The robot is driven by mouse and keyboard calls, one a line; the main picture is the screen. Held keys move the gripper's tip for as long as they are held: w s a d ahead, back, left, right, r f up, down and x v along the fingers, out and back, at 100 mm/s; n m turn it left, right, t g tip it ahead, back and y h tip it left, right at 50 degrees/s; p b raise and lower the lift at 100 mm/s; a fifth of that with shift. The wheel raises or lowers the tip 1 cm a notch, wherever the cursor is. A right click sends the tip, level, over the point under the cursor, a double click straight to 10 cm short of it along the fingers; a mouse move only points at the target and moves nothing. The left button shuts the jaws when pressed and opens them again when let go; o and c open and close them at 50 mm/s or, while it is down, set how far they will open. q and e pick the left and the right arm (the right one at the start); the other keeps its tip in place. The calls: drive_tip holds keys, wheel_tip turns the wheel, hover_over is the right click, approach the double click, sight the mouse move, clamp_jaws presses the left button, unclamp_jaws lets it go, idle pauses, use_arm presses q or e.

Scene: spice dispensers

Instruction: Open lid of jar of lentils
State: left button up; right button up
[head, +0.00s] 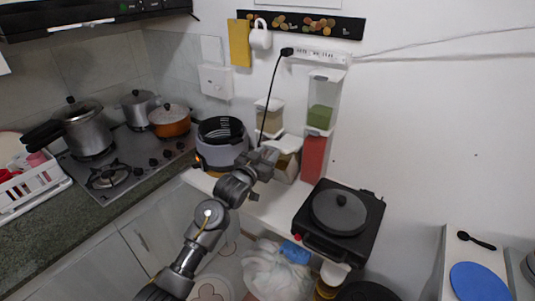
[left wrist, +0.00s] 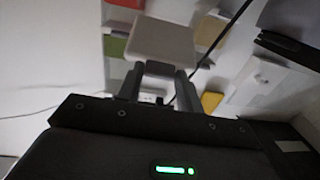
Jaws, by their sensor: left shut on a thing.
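Several clear dispenser jars with pale lids stand against the wall in the head view: an upper left one with brownish contents (head: 270,120), one with green contents (head: 320,117), one with red contents (head: 314,158) and a lower left one (head: 286,170). No label shows which holds lentils. My left gripper (head: 268,156) is at the front left of the lower left jar. In the left wrist view, its fingers (left wrist: 158,75) are shut on a pale lid (left wrist: 163,40). The lid's angle to the jar is unclear. My right gripper is out of view.
A rice cooker (head: 221,152) stands just left of my gripper. A black cooker with a lidded pan (head: 339,212) stands to the right. A black cable (head: 271,85) hangs from the power strip close to the jars. Some white counter is clear in front.

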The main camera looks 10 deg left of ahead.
use_arm(q)
drive_tip(key=shift+r, duration=0.15)
idle(0.4)
drive_tip(key=o, duration=0.8)
drive_tip(key=b+v, duration=0.2)
drive_tip(key=v, duration=0.8)
drive_tip(key=shift+s+a+b, duration=0.15)
drive_tip(key=shift+s+b, duration=0.2)
drive_tip(key=shift+s, duration=0.05)
